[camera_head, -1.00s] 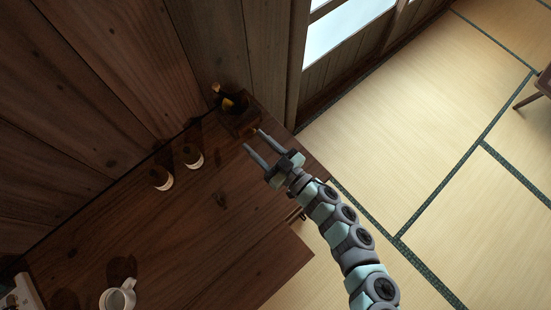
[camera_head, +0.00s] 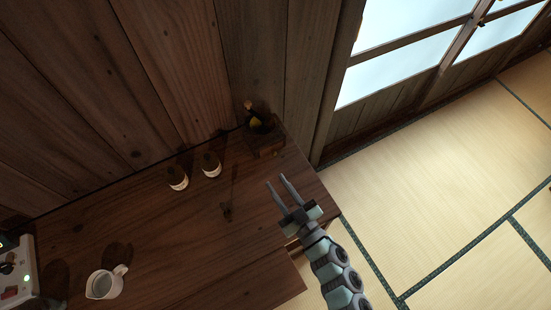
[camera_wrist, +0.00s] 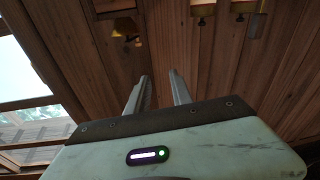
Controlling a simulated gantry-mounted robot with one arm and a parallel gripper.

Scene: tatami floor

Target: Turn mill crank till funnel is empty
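The mill (camera_head: 264,144) is a dark wooden box at the far right corner of the wooden counter, against the plank wall. A dark, round part with a yellow-gold piece (camera_head: 252,121) sits on top; I cannot make out the crank or the funnel's contents. In the wrist view the mill shows small at the top left (camera_wrist: 124,26). My gripper (camera_head: 276,180) is open and empty, above the counter's right end and on the near side of the mill, apart from it. Its two fingers also show in the wrist view (camera_wrist: 158,77), with nothing between them.
Two small pale-labelled containers (camera_head: 177,178) (camera_head: 211,165) stand left of the mill by the wall. A white pitcher (camera_head: 105,284) and a white device with a green light (camera_head: 20,275) are at the lower left. The counter's middle (camera_head: 170,225) is mostly clear. Tatami (camera_head: 430,190) lies to the right.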

